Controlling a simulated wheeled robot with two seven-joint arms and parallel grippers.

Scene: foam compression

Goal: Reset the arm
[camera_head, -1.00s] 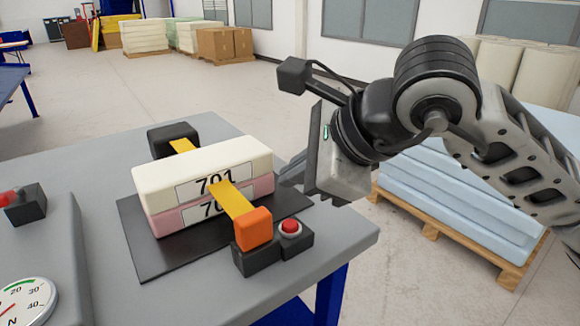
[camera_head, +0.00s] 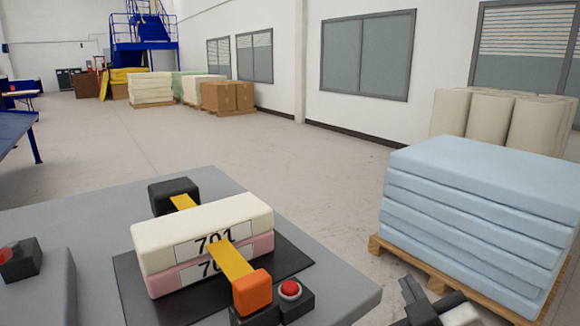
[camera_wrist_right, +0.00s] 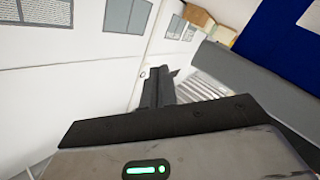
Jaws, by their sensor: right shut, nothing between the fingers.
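My right gripper (camera_head: 412,290) shows at the bottom right of the head view, low beside the table's right edge and apart from everything on it. Its fingers are together and hold nothing; they also show in the right wrist view (camera_wrist_right: 158,88). A cream foam block (camera_head: 160,236) lies on a pink foam block (camera_head: 165,281) on a black plate (camera_head: 128,290). A yellow strap (camera_head: 232,260) with an orange end piece (camera_head: 252,292) runs over the front of the stack. My left gripper is not in view.
A red button (camera_head: 290,289) sits right of the orange piece on the grey table (camera_head: 345,285). Light blue foam sheets (camera_head: 480,190) are stacked on a wooden pallet (camera_head: 430,277) at the right. Open floor lies between the table and the far pallets.

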